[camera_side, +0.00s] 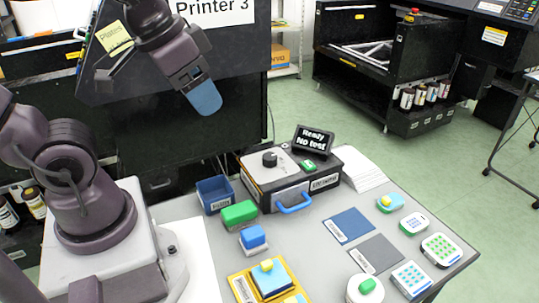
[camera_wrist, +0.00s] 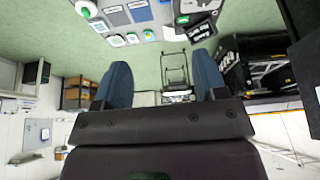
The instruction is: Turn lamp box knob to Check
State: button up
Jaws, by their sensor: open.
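The lamp box (camera_side: 292,180) stands on the grey table in the side view, a black and silver box with a blue front handle (camera_side: 294,204). Its black round knob (camera_side: 269,159) is on the top; its setting is too small to read. A green button (camera_side: 308,165) sits beside it, and a small black display (camera_side: 314,141) behind reads "Ready NO test". My gripper (camera_side: 207,104) is high above and left of the box, apart from it, with blue fingers. In the wrist view my gripper (camera_wrist: 160,65) is open with nothing between its fingers.
A blue bin (camera_side: 215,194), a green block (camera_side: 239,213) and a blue block (camera_side: 253,238) stand left of and before the box. Blue (camera_side: 349,225) and grey (camera_side: 375,254) mats lie to the right. White papers (camera_side: 357,168) lie beside the box. The air above the box is clear.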

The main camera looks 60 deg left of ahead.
jog(key=w+a+f+g, duration=0.3)
jog(key=w+a+f, duration=0.15)
jog(key=w, duration=0.35)
jog(key=m+g, duration=0.2)
jog(key=m, duration=0.4)
send_near(270, 156)
notch_tip(270, 156, down, 10)
jog(key=shift+s+r, duration=0.1)
jog(key=shift+s, duration=0.05)
jog(key=shift+c, duration=0.2)
jog(key=c, duration=0.9)
